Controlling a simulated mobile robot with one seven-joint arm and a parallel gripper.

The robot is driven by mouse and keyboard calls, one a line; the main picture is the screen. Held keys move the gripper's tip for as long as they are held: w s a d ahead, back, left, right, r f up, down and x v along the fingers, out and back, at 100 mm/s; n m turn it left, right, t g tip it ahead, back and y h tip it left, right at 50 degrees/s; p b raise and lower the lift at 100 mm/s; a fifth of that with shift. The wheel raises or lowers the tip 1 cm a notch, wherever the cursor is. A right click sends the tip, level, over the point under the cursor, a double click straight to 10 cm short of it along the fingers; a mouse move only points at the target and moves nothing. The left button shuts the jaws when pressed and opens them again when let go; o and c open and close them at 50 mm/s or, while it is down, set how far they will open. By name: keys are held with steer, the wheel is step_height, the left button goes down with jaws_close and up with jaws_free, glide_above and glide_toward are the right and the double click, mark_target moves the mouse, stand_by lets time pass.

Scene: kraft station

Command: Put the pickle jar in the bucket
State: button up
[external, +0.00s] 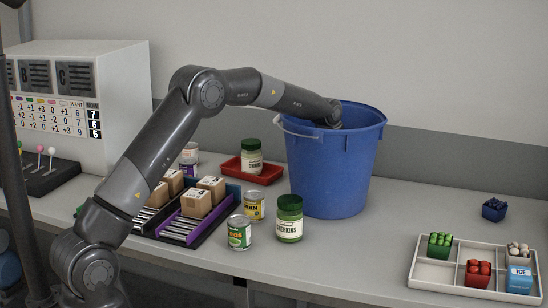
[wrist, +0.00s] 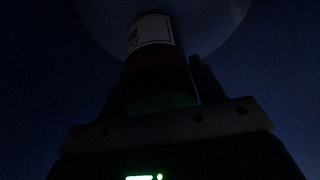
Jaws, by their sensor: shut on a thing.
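The blue bucket (external: 333,170) stands upright on the bench in the external view. My arm reaches over its rim, and my gripper is hidden inside it there. In the dark wrist view, my gripper (wrist: 162,75) is shut on a jar-like thing (wrist: 153,35) with a white label, a dark reddish band and a dim green end. The pale round bucket floor (wrist: 215,25) seems to lie beyond it; contact cannot be told. The label is too dark to read, so I cannot confirm it is the pickle jar. A green-lidded gherkins jar (external: 289,218) stands left of the bucket.
Two cans, corn (external: 254,205) and a green-labelled one (external: 239,232), stand near the gherkins jar. A red tray (external: 268,176) holds another green-lidded jar (external: 251,157). A rack with boxes (external: 175,230) is left. A divided tray (external: 432,272) and dark blue block (external: 494,209) are right.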

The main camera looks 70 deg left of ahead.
steer(key=shift+f, duration=0.1)
steer(key=o, duration=1.3)
steer(key=shift+o, duration=0.2)
steer(key=v, duration=0.4)
steer(key=w+v, duration=0.1)
steer(key=v, duration=0.3)
steer(key=w+v, duration=0.1)
steer(key=v, duration=0.3)
steer(key=shift+r, duration=0.25)
